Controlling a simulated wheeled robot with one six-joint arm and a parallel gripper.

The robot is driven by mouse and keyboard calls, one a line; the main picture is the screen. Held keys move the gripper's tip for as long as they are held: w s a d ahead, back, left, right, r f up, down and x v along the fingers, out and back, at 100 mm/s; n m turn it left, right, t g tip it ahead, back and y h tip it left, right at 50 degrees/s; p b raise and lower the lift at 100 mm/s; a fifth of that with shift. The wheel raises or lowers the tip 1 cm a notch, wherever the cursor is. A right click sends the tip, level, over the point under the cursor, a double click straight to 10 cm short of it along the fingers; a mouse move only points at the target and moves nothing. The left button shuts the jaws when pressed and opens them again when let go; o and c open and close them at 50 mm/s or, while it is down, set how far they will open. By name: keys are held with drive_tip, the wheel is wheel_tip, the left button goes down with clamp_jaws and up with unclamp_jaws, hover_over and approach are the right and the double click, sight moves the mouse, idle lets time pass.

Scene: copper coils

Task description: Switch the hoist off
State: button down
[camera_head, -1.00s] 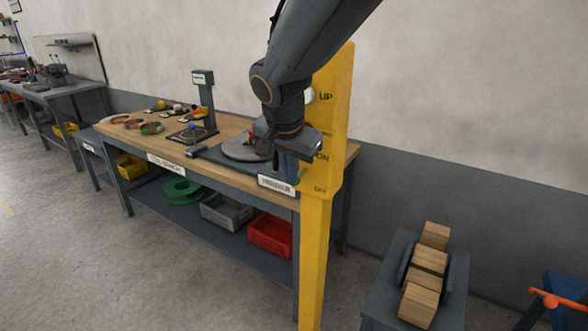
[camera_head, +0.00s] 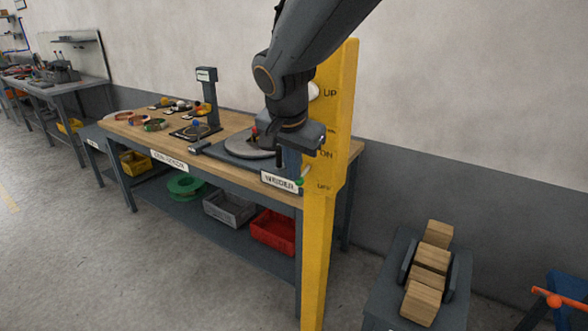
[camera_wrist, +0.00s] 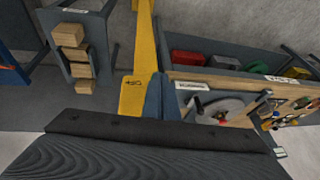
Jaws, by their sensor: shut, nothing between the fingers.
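The yellow hoist post (camera_head: 318,245) stands upright in front of the bench's right end, with UP, ON and OFF lettered down its face. A white part (camera_head: 314,92) shows beside UP. A small green part (camera_head: 299,182) shows at the post's left edge, near the OFF lettering. My gripper (camera_head: 291,166) is shut and empty, pointing down just left of the post between ON and OFF; I cannot tell whether it touches. In the wrist view my gripper's blue finger (camera_wrist: 153,97) is beside the yellow post (camera_wrist: 134,96) with its OFF lettering. The lever itself is not clearly visible.
A wooden-topped bench (camera_head: 232,126) with a grey turntable (camera_head: 243,147) is behind my gripper. Grey (camera_head: 229,208) and red (camera_head: 273,232) bins sit on its lower shelf. A stand with wooden blocks (camera_head: 423,302) is at right. The floor in front is clear.

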drive_tip(key=s+a+r+b, duration=0.1)
drive_tip(key=s+a+r, duration=0.3)
drive_tip(key=s+r, duration=0.3)
drive_tip(key=s, duration=0.4)
drive_tip(key=shift+r, duration=0.35)
drive_tip(key=s+d+f+n+g, duration=0.1)
drive_tip(key=s+d+f+n, duration=0.2)
drive_tip(key=d+f, duration=0.8)
drive_tip(key=s+d+f+n+g, duration=0.2)
drive_tip(key=s+d+f+n, duration=0.1)
drive_tip(key=d+f, duration=0.7)
drive_tip(key=shift+s+d+f+g+y, duration=0.3)
drive_tip(key=shift+s+d+f, duration=0.1)
drive_tip(key=shift+d, duration=0.75)
